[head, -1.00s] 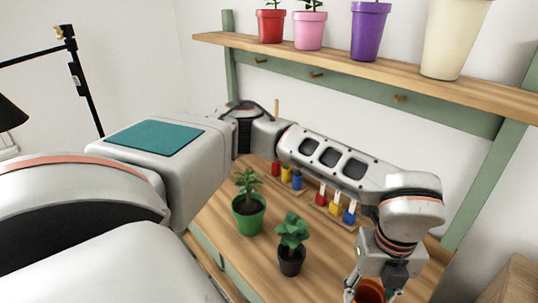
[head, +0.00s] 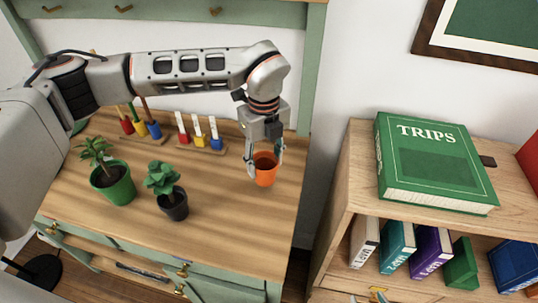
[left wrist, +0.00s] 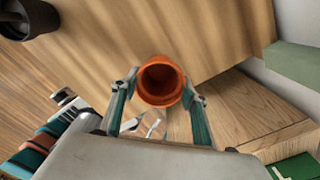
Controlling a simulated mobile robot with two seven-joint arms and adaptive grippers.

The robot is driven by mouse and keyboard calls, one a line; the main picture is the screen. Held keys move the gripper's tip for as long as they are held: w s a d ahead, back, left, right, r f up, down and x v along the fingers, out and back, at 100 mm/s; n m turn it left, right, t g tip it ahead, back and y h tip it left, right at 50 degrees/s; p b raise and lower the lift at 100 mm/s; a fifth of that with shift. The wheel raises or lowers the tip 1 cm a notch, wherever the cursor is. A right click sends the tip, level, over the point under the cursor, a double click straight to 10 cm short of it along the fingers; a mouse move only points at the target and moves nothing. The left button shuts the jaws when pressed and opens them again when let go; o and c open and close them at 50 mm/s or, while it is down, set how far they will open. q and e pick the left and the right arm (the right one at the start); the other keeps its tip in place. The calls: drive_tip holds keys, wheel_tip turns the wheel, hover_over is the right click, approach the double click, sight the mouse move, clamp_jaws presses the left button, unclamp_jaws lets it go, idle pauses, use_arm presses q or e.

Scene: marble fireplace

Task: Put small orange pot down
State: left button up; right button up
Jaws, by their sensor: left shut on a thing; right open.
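The small orange pot (head: 265,171) is upright near the right edge of the wooden tabletop (head: 235,225). It looks empty. My left gripper (head: 264,158) comes from above and is shut on the pot, with one finger on each side of its rim. The left wrist view looks into the orange pot (left wrist: 160,80) between the two fingertips of my left gripper (left wrist: 160,92). I cannot tell whether the pot's base touches the tabletop. My right gripper is not in view.
A green pot with a plant (head: 115,186) and a dark pot with a plant (head: 173,206) stand left on the tabletop. Small coloured tools (head: 200,138) line the back. A bookcase (head: 345,180) with a green book (head: 430,160) stands right. The front right tabletop is clear.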

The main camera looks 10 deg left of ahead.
sight(270, 156)
use_arm(q)
drive_tip(key=shift+w+f+b, duration=0.1)
drive_tip(key=shift+w+f, duration=0.5)
drive_tip(key=shift+w, duration=0.3)
drive_tip(key=shift+w+f+b, duration=0.15)
drive_tip(key=shift+w+f, duration=0.45)
drive_tip(key=shift+w, duration=0.35)
drive_tip(key=shift+w+f+b, duration=0.1)
drive_tip(key=shift+w+f, duration=0.5)
drive_tip(key=shift+w, duration=0.3)
drive_tip(key=shift+f, duration=0.1)
drive_tip(key=o, duration=1)
drive_tip(key=shift+o, duration=0.2)
wheel_tip(270, 156, up, 8)
drive_tip(key=shift+p, duration=0.35)
drive_tip(key=shift+s+f, duration=0.1)
drive_tip(key=shift+f, duration=0.05)
